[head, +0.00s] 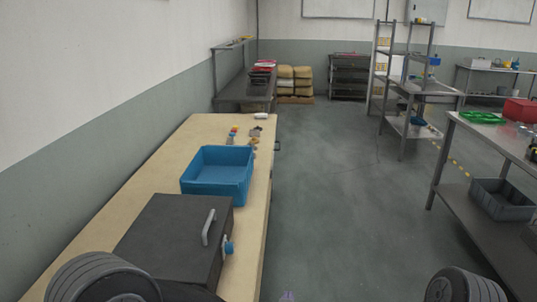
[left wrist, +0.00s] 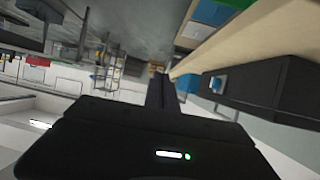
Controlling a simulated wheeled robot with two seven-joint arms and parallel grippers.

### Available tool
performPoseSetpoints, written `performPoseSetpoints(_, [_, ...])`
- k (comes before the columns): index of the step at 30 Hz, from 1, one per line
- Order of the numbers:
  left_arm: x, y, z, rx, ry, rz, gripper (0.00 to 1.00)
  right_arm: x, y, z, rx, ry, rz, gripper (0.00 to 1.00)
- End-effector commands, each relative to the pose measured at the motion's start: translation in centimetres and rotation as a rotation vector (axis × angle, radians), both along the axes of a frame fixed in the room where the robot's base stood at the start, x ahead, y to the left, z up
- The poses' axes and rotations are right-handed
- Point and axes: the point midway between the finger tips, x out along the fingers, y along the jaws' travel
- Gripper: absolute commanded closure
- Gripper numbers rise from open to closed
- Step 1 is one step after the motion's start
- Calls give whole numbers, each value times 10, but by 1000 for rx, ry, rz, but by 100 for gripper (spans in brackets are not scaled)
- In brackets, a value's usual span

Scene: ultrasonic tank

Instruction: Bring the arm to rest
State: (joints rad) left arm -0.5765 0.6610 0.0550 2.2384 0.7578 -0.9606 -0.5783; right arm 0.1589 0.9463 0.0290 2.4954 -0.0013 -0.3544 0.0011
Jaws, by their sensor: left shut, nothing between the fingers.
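My left gripper (left wrist: 161,76) shows in the left wrist view, its dark fingers together with nothing between them. It is apart from the bench and the tank, with open space around the fingertips. I cannot make out its fingers in the head view. The dark tank (head: 172,238) stands on the near part of the wooden bench, its lid down, with a pale handle on top and a blue knob on its right side. The tank also shows at the right of the left wrist view (left wrist: 270,88). My right gripper is in neither view.
A blue bin (head: 217,176) stands on the wooden bench (head: 180,150) behind the tank, with several small items (head: 254,133) beyond it. A metal table (head: 485,140) with a grey crate (head: 503,200) below stands at the right. The floor between is clear.

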Motion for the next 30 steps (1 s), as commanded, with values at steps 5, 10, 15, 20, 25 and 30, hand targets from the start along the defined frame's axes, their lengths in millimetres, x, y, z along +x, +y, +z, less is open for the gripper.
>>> performPoseSetpoints(5, [-14,32,-72,-28,170,-15,100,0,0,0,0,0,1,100])
performPoseSetpoints(10, [-62,71,-160,-91,428,-22,100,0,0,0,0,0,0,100])
performPoseSetpoints(15, [-154,105,-240,-197,765,-5,100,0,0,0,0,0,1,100])
performPoseSetpoints(20, [-233,118,-273,-288,1009,16,100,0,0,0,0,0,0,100])
performPoseSetpoints(25, [-269,121,-280,-328,1113,23,100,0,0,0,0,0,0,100])
performPoseSetpoints(30, [-271,121,-280,-331,1119,24,100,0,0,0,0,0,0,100])
